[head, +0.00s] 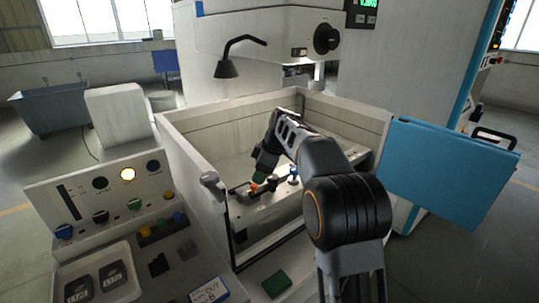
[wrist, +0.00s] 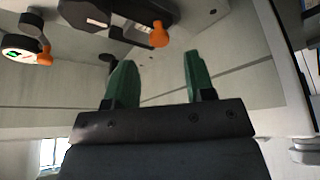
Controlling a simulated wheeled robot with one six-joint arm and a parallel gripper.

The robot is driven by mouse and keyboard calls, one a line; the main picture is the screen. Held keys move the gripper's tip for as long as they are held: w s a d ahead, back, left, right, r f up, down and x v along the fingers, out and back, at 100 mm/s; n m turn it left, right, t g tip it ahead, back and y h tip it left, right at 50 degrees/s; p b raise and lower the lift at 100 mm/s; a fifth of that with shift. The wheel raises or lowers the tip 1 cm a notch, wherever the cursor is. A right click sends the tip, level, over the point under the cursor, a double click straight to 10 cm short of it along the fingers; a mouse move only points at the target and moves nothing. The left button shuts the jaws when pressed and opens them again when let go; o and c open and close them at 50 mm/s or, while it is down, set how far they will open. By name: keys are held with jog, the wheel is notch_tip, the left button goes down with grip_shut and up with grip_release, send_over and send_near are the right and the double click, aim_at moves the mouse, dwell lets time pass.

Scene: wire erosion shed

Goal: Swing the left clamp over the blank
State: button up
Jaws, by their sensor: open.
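My gripper (head: 260,178) reaches down into the machine's tank, over the work table. In the wrist view its two green fingers (wrist: 158,58) stand apart with nothing between them. A dark clamp-like part (wrist: 118,14) with an orange knob (wrist: 159,34) lies just beyond the fingertips, apart from them. A second orange knob (wrist: 43,55) shows at the left, by a round piece with a green display (wrist: 17,48). In the head view an orange knob (head: 253,187) shows close beside the fingers. I cannot clearly tell the blank from the other parts; my arm hides some of the table.
White tank walls (head: 190,165) surround the table. A small blue-topped part (head: 292,172) stands right of my gripper. A hooked lamp (head: 227,68) hangs behind. A control panel (head: 95,185) and a tray (head: 65,270) are at the left; a blue door (head: 450,170) is at the right.

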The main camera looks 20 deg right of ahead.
jog(key=v, duration=0.9)
jog(key=shift+p, duration=0.35)
jog(key=shift+d, duration=0.1)
notch_tip(320, 180, down, 8)
jog(key=s+d+m+h, duration=0.1)
jog(key=s+d+m, duration=0.1)
jog(key=m, duration=0.6)
jog(key=s+a+f+m+t+h, duration=0.1)
jog(key=s+f+m, duration=0.1)
jog(key=s, duration=1)
jog(key=s+a+f+m+t+h, duration=0.1)
jog(key=s+a+f+m+h, duration=0.1)
jog(key=s, duration=1)
jog(key=shift+s+a+f+m, duration=0.25)
jog(key=shift+f+m, duration=0.45)
jog(key=shift+f, duration=0.55)
